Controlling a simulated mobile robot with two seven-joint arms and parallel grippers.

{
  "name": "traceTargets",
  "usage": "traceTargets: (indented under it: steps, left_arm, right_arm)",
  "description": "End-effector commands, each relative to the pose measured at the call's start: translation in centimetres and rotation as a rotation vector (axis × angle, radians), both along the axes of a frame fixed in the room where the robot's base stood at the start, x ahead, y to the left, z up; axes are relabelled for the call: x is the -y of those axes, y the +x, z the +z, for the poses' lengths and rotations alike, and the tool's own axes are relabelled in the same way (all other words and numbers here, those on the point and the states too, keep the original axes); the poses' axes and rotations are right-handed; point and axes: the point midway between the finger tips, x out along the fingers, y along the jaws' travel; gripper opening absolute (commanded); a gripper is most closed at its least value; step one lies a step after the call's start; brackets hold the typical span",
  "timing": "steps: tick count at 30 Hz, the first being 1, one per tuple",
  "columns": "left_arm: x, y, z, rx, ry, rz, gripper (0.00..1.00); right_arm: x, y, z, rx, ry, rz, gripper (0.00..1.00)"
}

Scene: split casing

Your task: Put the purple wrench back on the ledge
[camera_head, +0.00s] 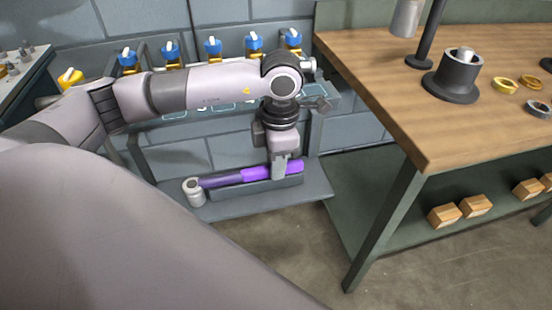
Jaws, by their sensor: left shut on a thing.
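The purple wrench (222,180) lies lengthwise along the low grey ledge (310,187), with its bright purple handle at the right and a pale grey round head at the left. It sits at or just above a dark grey holder on the ledge; I cannot tell whether it rests fully in it. My left gripper (281,172) points straight down and is shut on the wrench near its bright handle. The fingertips are partly hidden by the wrench. My right gripper is not in view.
A wooden workbench (390,90) stands close on the right, with a dark cylinder (459,75) on top and wooden blocks (460,210) on its lower shelf. Blue-topped items (213,46) line a rack behind my arm. Floor in front of the ledge is clear.

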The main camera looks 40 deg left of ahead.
Motion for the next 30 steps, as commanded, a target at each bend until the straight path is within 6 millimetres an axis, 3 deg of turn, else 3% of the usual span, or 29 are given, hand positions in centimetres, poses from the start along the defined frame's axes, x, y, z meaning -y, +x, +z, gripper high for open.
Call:
traceTargets:
  steps: [5,6,8,9,19,30]
  left_arm:
    - [0.0,0.0,0.1,0.001,0.001,0.0,0.0]
    - [0.0,0.0,0.1,0.001,0.0,0.0,0.27]
    - [0.0,0.0,0.1,0.001,-0.001,0.0,0.47]
    - [0.0,0.0,0.1,0.001,-0.001,0.0,0.5]
    - [0.0,0.1,0.5,0.002,-0.001,0.0,0.5]
    - [0.2,0.3,6.0,0.004,0.0,0.0,0.5]
  right_arm:
    - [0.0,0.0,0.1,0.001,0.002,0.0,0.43]
    - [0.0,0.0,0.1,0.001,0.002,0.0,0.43]
    - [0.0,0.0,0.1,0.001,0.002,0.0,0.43]
    - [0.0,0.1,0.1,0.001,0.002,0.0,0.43]
    - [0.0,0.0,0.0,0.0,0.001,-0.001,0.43]
    - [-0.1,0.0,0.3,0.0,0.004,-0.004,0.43]
